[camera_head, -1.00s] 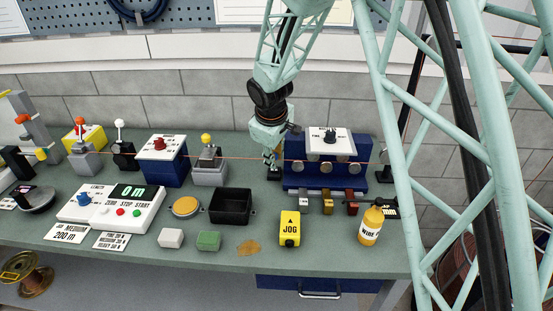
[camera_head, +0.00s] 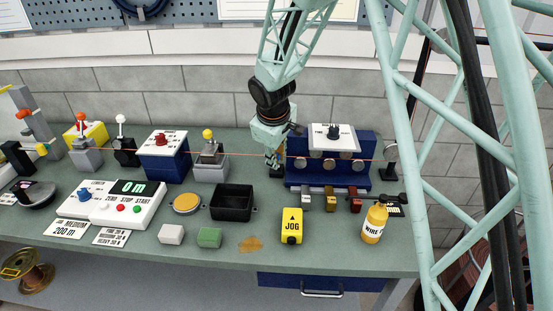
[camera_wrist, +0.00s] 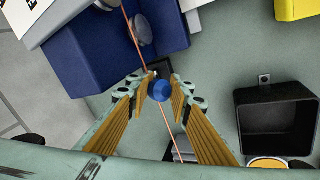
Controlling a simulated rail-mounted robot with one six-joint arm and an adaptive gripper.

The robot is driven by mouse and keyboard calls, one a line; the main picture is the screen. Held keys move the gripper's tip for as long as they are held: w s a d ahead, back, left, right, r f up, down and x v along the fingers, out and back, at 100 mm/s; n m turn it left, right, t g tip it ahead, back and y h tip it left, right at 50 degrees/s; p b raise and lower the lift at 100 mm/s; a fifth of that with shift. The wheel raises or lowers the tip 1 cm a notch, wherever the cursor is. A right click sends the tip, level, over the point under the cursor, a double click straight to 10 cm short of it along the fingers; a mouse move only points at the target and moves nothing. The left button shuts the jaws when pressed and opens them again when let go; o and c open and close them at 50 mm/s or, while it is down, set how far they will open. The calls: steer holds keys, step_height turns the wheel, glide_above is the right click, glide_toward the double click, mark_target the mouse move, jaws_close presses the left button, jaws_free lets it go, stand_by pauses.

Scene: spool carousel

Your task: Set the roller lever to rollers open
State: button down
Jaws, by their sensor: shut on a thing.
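The roller lever shows as a round blue knob (camera_wrist: 160,90) in the wrist view, beside the end of the dark blue roller box (camera_wrist: 100,60). My gripper (camera_wrist: 159,92) has its yellow-ribbed fingers closed around the knob. In the head view my gripper (camera_head: 275,160) points down at the left end of the roller box (camera_head: 300,180), and its fingers hide most of the lever. The lever's shaft and its exact angle cannot be made out. The box has a white top plate with a black knob and several round rollers on its front.
An orange wire (camera_wrist: 141,50) runs past the lever along the rollers. A black open bin (camera_head: 232,203) stands to the left in front. A yellow JOG pendant (camera_head: 291,226), a wire bottle (camera_head: 374,223) and several small blocks stand nearer the front edge.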

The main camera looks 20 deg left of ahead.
steer(key=c, duration=2.4)
jaws_free()
steer(key=shift+a+r, duration=0.1)
steer(key=shift+r, duration=0.1)
steer(key=v, duration=1.2)
